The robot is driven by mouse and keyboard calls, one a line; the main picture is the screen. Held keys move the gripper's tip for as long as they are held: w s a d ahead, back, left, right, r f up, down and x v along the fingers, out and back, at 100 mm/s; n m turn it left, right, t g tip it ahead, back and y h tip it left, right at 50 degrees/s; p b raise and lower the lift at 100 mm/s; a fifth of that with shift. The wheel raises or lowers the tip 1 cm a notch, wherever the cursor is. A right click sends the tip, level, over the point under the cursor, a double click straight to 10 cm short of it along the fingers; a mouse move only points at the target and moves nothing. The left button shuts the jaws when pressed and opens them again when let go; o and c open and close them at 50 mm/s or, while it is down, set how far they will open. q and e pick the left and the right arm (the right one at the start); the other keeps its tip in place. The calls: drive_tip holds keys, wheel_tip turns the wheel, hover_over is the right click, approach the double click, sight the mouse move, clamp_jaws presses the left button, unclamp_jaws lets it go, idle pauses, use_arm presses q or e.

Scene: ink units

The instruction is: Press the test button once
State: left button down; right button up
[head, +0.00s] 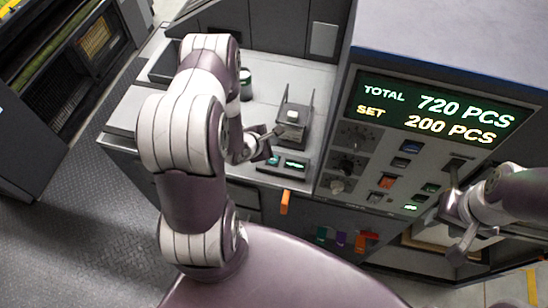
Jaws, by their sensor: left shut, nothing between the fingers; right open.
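The control panel (355,170) stands on the right under a display reading TOTAL 720 PCS and SET 200 PCS. It carries dark knobs and several small square buttons, one of them orange-red (387,182). No label marks the test button legibly. A small box with green readouts (284,164) lies on the grey worktop, below a dark holder with a pale block (292,115). My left gripper (269,144) is shut and empty, just left of the holder and above the small box. My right gripper (453,213) is open and empty, in front of the panel's lower right.
A dark green-topped canister (245,84) stands on the worktop (265,70) behind my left arm. An orange tab (284,202) and several coloured tabs hang on the cabinet front. The floor at left (75,195) is clear.

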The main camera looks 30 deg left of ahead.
sight(272, 161)
use_arm(q)
drive_tip(key=f+b, duration=0.2)
drive_tip(key=f, duration=0.1)
drive_tip(key=f+b, duration=0.2)
drive_tip(key=b, duration=0.1)
drive_tip(key=f+b, duration=0.3)
drive_tip(key=shift+w+a+f, duration=0.2)
drive_tip(key=shift+w+f, duration=0.15)
drive_tip(key=shift+f, duration=0.25)
drive_tip(key=shift+s, duration=0.1)
use_arm(e)
wheel_tip(272, 161, down, 8)
drive_tip(key=shift+w+a+f, duration=0.2)
drive_tip(key=shift+w, duration=0.15)
use_arm(q)
drive_tip(key=shift+f, duration=0.1)
use_arm(e)
drive_tip(key=shift+f, duration=0.1)
idle(0.6)
use_arm(q)
drive_tip(key=shift+f+b, duration=0.3)
drive_tip(key=shift+b, duration=0.05)
use_arm(e)
drive_tip(key=shift+f, duration=0.1)
